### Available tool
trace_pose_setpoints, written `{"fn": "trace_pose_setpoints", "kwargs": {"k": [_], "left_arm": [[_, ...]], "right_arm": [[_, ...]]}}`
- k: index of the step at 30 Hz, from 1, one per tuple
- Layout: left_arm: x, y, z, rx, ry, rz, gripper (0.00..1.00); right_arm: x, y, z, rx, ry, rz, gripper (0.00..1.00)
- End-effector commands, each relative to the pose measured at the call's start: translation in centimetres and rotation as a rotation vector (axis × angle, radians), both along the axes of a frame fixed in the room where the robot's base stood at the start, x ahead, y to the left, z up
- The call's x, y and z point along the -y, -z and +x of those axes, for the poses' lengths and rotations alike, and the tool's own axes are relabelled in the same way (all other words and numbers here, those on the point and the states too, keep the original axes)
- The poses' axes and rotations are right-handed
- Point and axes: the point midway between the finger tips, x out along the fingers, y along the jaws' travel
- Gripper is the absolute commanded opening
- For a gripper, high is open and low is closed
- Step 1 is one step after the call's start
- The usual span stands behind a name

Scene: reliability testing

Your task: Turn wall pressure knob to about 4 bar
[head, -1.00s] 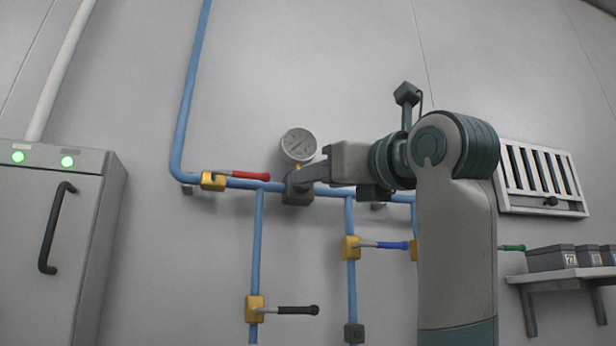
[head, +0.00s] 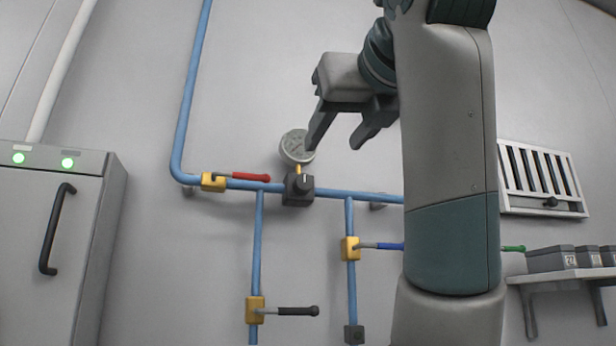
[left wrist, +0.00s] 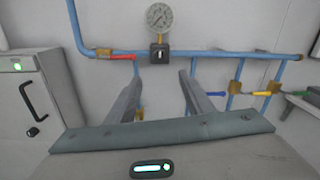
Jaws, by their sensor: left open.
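The pressure knob (head: 303,182) is a small dark knob on the front of a dark block (head: 293,198) on the blue wall pipe. In the left wrist view the knob (left wrist: 159,53) shows a pale mark that looks near upright. The round gauge (head: 293,145) sits above it on a yellow stem. It also shows in the left wrist view (left wrist: 159,17), where its needle is too small to read. My left gripper (head: 334,147) is open and empty, apart from the knob, and in the head view above and right of it. In the left wrist view the knob lies beyond the fingertips (left wrist: 160,72). My right gripper is not in view.
A red-handled valve (head: 243,178) is left of the knob. A black-handled valve (head: 290,311) and a blue-handled valve (head: 383,246) are lower. A grey cabinet (head: 85,250) stands at left. A vent (head: 540,180) and a shelf (head: 560,277) are at right.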

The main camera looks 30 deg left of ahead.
Motion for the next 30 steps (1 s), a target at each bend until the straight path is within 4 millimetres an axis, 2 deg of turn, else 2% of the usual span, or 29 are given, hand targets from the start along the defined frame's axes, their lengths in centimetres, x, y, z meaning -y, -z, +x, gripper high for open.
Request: {"fn": "trace_pose_setpoints", "kwargs": {"k": [5, 13, 18, 30], "left_arm": [[-1.4, -0.1, 1.1, 0.0, -0.003, 0.0, 0.47], [-4.7, -0.2, 4.0, -0.001, -0.006, -0.001, 0.47], [-6.9, -0.2, 5.9, -0.002, -0.005, 0.001, 0.47], [-11.1, -0.2, 9.7, -0.001, -0.004, 0.0, 0.47]], "right_arm": [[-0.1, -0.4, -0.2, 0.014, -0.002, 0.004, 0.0], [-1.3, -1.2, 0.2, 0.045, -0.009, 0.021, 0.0], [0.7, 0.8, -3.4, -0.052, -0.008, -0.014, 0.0], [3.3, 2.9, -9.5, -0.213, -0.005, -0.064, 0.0]]}}
